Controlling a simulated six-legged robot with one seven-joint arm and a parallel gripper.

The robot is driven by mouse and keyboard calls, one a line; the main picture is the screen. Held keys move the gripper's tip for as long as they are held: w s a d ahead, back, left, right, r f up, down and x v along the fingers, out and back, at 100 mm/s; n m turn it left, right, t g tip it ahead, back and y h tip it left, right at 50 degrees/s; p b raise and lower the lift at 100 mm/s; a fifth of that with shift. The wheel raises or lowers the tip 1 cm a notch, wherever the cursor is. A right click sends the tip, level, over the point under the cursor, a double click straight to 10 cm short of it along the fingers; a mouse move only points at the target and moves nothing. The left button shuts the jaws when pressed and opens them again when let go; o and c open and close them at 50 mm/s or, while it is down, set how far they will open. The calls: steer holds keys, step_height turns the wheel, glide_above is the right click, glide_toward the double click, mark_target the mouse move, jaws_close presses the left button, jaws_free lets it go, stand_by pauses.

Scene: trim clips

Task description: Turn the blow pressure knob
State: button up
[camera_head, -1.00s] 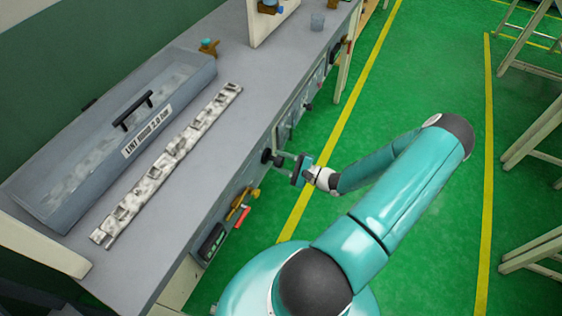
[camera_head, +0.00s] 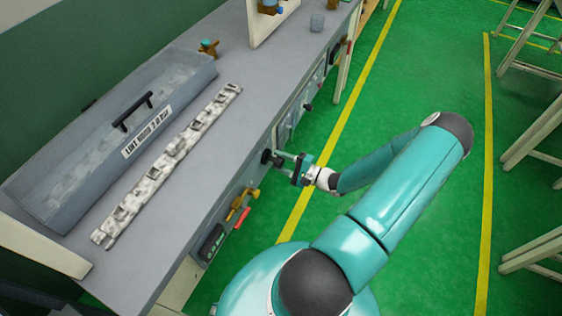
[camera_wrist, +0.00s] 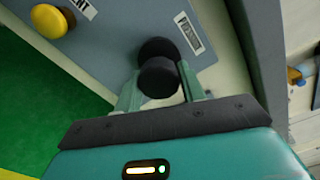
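A black round knob (camera_wrist: 158,78) stands out from the grey panel under the bench. It also shows in the head view (camera_head: 267,156), on the bench's front side. My gripper (camera_wrist: 159,73) faces the panel, with one green finger on each side of the knob, close against its sides. In the head view my gripper (camera_head: 280,161) reaches the knob from the right. The knob's base is partly hidden behind its cap. A white label lies beside the knob, too small to read fully.
A yellow button (camera_wrist: 50,20) sits left of the knob on the panel. Yellow and red controls (camera_head: 241,210) are lower on the bench front. A clear-lidded box (camera_head: 75,175) and a patterned strip (camera_head: 165,170) lie on the bench top.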

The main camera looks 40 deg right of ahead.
steer(key=o, duration=0.4)
steer(key=shift+c, duration=0.2)
